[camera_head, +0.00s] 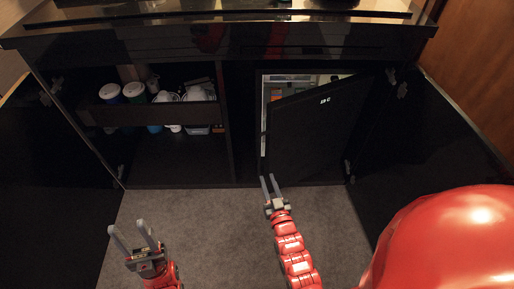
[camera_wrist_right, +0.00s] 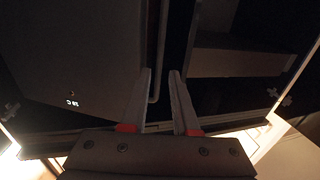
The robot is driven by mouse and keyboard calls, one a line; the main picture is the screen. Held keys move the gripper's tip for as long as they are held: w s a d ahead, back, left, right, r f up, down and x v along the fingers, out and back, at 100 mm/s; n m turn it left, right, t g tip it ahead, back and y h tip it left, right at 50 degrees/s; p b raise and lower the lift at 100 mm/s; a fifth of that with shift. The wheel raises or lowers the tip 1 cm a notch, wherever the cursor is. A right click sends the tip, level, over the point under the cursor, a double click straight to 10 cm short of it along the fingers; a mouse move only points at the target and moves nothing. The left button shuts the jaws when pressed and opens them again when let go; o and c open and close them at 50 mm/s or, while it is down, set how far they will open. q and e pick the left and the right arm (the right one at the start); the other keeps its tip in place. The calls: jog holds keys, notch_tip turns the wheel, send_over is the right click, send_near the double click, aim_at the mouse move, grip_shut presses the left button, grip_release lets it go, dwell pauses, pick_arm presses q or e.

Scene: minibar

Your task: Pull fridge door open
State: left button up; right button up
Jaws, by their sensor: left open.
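The black fridge door (camera_head: 312,130) stands ajar in the right part of the cabinet, with its free edge at the left. The lit white fridge interior (camera_head: 283,86) shows through the gap along its top and left. My right gripper (camera_head: 269,182) is at the door's lower left corner, its fingers apart. In the right wrist view the gripper (camera_wrist_right: 160,75) shows a gap between its fingers, with the fridge door (camera_wrist_right: 80,55) at the left and its edge line in the gap; contact cannot be told. My left gripper (camera_head: 133,236) is open and empty above the carpet at the lower left.
Open cabinet doors stand at the left (camera_head: 55,190) and right (camera_head: 425,150). The left compartment has a drawer (camera_head: 150,113) with cups and other items. The black countertop (camera_head: 220,38) overhangs above. The grey carpet (camera_head: 205,220) in front is clear.

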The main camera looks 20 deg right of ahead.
jog(key=w+b, duration=0.2)
jog(key=w, duration=1.2)
jog(key=shift+w+d, duration=0.35)
grip_shut()
dwell(0.6)
